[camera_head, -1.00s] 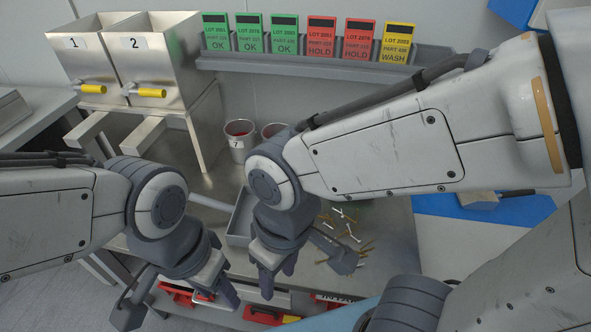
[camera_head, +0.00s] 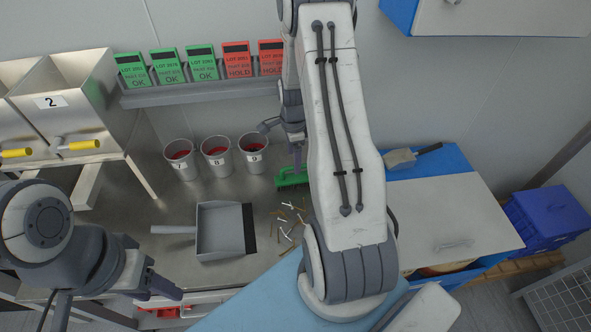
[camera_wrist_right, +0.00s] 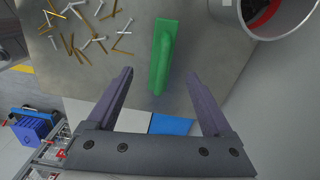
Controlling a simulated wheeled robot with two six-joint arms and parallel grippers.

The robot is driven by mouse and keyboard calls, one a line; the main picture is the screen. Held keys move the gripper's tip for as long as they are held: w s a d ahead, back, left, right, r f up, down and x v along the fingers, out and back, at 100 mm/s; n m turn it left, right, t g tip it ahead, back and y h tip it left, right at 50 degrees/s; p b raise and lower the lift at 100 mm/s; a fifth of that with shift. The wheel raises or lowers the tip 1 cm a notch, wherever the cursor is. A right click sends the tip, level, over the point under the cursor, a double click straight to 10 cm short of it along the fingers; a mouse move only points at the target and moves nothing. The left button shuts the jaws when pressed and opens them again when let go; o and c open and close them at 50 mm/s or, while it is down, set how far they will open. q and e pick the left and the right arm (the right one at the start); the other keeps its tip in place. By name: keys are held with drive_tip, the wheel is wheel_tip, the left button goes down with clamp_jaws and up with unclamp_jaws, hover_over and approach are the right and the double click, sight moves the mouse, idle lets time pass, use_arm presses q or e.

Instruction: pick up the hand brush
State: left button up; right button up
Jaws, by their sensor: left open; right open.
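The green hand brush (camera_head: 291,178) lies on the metal table, partly hidden behind my right arm in the head view. In the right wrist view the brush (camera_wrist_right: 161,57) lies ahead of and between the open fingers. My right gripper (camera_wrist_right: 160,82) is open and empty, apart from the brush. In the head view the right gripper (camera_head: 296,160) hangs just above and behind the brush. My left gripper (camera_head: 152,290) is at the lower left near the table's front edge, empty.
A grey dustpan (camera_head: 222,232) lies left of scattered screws (camera_head: 287,222).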

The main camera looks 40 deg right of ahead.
drive_tip(key=p, duration=0.1)
hover_over(297, 177)
drive_tip(key=shift+m, duration=0.3)
wheel_tip(297, 177, down, 5)
drive_tip(key=shift+a+f, duration=0.1)
drive_tip(key=shift+f, duration=0.1)
wheel_tip(297, 177, down, 4)
drive_tip(key=p, duration=0.2)
drive_tip(key=shift+f+p, duration=0.1)
drive_tip(key=shift+p, duration=0.2)
drive_tip(key=shift+f, duration=0.65)
clamp_jaws()
drive_tip(key=shift+r, duration=0.2)
